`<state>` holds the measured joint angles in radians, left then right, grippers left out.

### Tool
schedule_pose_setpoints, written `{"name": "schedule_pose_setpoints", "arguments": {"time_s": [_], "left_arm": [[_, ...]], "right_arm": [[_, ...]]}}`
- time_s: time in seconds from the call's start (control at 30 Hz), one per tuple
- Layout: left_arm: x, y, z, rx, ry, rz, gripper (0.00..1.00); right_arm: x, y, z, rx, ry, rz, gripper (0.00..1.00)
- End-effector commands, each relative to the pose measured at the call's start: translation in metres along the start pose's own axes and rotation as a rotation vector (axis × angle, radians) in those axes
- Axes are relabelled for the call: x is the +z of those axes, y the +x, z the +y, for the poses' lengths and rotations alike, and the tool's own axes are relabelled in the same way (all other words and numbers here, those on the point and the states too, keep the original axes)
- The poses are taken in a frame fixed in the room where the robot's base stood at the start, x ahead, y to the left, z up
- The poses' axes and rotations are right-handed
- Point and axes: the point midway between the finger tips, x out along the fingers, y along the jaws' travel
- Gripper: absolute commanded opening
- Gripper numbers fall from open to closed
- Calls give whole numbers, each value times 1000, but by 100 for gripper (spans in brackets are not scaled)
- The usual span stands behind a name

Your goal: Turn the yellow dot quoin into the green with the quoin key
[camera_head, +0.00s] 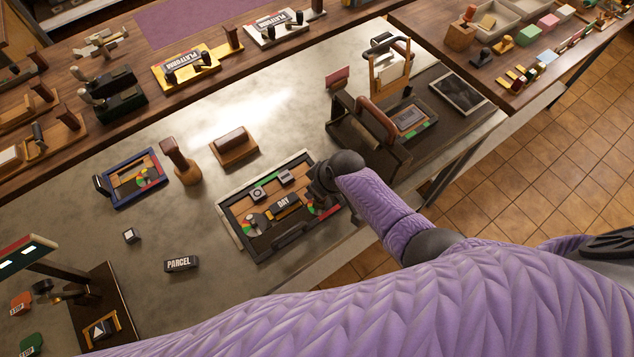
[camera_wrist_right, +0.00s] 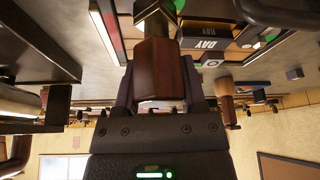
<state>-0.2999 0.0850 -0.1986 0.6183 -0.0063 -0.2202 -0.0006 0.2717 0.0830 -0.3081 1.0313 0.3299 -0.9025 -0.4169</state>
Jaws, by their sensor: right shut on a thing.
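My right gripper (camera_head: 324,184) is at the right end of the framed tray (camera_head: 236,238) in the head view. In the right wrist view its fingers (camera_wrist_right: 157,88) are shut on a brown wooden handle (camera_wrist_right: 157,68), which I take to be the quoin key. The key's metal end points to a round part with green (camera_wrist_right: 177,5) at the top edge; whether it is seated there I cannot tell. In the tray, one round dial with red and green (camera_head: 256,222) lies left of the DAY block (camera_head: 284,204). Another coloured dial is partly hidden by my gripper. I cannot make out a yellow dot. My left gripper is out of view.
A smaller blue frame (camera_head: 131,178), a wooden-handled tool (camera_head: 180,162), a wooden block (camera_head: 233,146) and a PARCEL block (camera_head: 181,264) stand on the grey table.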

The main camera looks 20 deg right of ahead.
Motion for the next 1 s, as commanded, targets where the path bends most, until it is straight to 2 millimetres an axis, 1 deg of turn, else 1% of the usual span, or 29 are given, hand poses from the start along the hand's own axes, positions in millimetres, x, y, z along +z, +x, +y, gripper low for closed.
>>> {"name": "schedule_pose_setpoints", "arguments": {"time_s": [0.33, 0.6, 0.9, 1.0], "left_arm": [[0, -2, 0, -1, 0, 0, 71], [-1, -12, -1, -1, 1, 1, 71], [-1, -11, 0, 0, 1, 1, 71], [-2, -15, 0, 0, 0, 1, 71]], "right_arm": [[-1, 0, 0, 11, 26, 3, 0], [-1, -1, 2, 79, 192, 3, 0], [-1, 0, 2, 91, 219, 4, 0], [-1, -2, 2, 118, 288, 4, 0]]}}
